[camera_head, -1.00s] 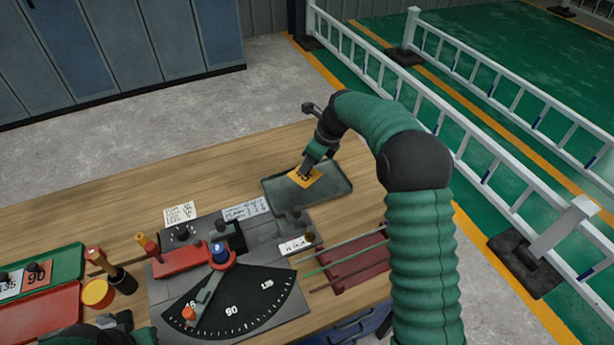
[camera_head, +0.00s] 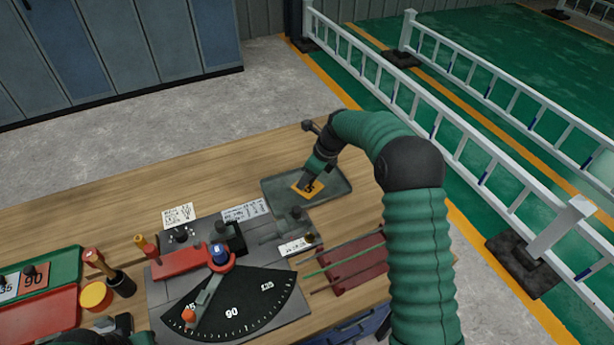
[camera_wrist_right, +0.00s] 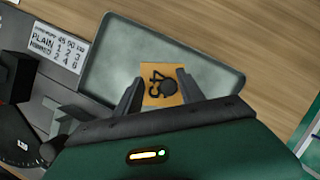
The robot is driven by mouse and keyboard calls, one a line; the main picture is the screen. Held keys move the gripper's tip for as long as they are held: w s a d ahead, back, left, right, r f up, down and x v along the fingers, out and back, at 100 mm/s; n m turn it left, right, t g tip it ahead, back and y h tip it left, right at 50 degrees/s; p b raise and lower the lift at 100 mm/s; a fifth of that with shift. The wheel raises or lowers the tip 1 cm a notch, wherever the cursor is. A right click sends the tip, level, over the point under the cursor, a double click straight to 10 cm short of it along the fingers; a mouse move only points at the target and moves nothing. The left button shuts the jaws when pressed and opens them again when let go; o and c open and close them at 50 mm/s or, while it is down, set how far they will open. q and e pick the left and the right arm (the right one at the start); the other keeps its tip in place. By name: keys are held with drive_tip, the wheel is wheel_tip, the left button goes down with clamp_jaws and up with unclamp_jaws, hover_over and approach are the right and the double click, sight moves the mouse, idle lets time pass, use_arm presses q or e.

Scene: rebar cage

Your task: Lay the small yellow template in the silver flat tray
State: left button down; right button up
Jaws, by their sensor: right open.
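The small yellow template (camera_head: 307,189) lies in the silver flat tray (camera_head: 335,188), near its middle. In the right wrist view the template (camera_wrist_right: 152,96) shows black marks and a dark round knob, and the tray (camera_wrist_right: 110,60) surrounds it. My right gripper (camera_wrist_right: 160,88) is open, with one finger on each side of the template, apart from its edges. In the head view the right gripper (camera_head: 309,185) is low over the tray and partly covers the template. My left gripper (camera_head: 105,325) is at the bottom left edge, mostly cut off; its jaws are unclear.
A bending plate with a black angle dial (camera_head: 235,305) and red arm stands left of the tray. A red rack with rods (camera_head: 350,268) is in front of it. Bare wood lies behind.

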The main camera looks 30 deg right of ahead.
use_arm(q)
drive_tip(key=shift+d+r+p, duration=0.3)
drive_tip(key=shift+r+p, duration=0.05)
drive_tip(key=shift+r, duration=0.1)
drive_tip(key=shift+a, duration=0.15)
use_arm(e)
drive_tip(key=v, duration=1.1)
drive_tip(key=shift+s+d+r, duration=0.15)
drive_tip(key=shift+d+r, duration=0.15)
drive_tip(key=shift+r, duration=0.05)
drive_tip(key=shift+d, duration=0.2)
use_arm(q)
drive_tip(key=shift+d, duration=0.2)
